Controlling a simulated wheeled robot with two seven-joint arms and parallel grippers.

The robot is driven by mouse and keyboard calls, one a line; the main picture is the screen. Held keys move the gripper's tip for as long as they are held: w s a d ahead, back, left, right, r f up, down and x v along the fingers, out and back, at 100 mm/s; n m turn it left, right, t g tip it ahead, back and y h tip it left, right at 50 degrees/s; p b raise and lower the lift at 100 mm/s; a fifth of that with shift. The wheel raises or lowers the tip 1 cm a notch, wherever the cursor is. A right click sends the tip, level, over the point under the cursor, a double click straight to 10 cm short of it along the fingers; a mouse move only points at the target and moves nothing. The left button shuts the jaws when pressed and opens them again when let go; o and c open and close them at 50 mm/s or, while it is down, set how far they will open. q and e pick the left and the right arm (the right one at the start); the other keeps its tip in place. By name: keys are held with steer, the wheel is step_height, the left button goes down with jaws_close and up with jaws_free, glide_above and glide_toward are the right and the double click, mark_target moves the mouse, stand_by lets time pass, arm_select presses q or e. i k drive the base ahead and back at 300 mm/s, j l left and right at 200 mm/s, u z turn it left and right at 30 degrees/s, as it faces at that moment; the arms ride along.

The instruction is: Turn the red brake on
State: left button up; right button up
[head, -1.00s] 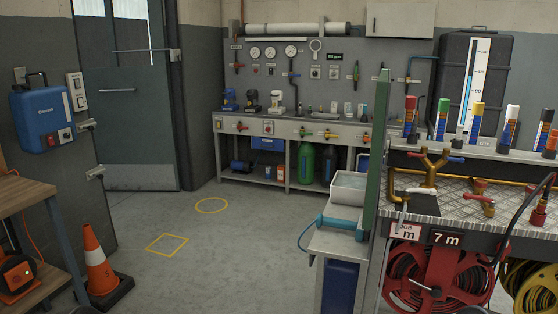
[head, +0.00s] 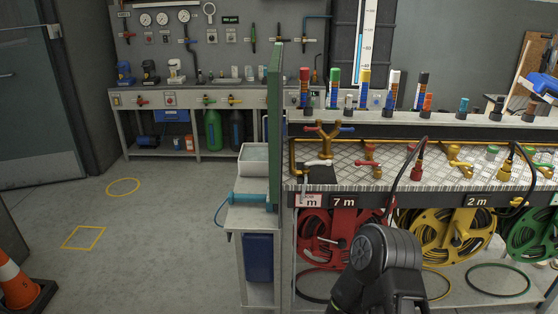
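The red hose reel (head: 322,232) hangs under the bench, below a label reading 7 m. A small pale handle (head: 341,243) shows at its front. I cannot tell for certain which part is its brake. A dark arm of mine comes in from the bottom edge and covers the reel's lower right part. The fingers of that arm cannot be made out. My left gripper is out of view.
A yellow reel (head: 450,235) and a green reel (head: 528,235) hang to the right. A green post (head: 274,130) and a small side stand with a white tray (head: 252,160) border the bench's left end. Open floor lies left, with a traffic cone (head: 15,280).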

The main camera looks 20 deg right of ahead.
mark_target(394, 202)
steer(key=z, duration=1.4)
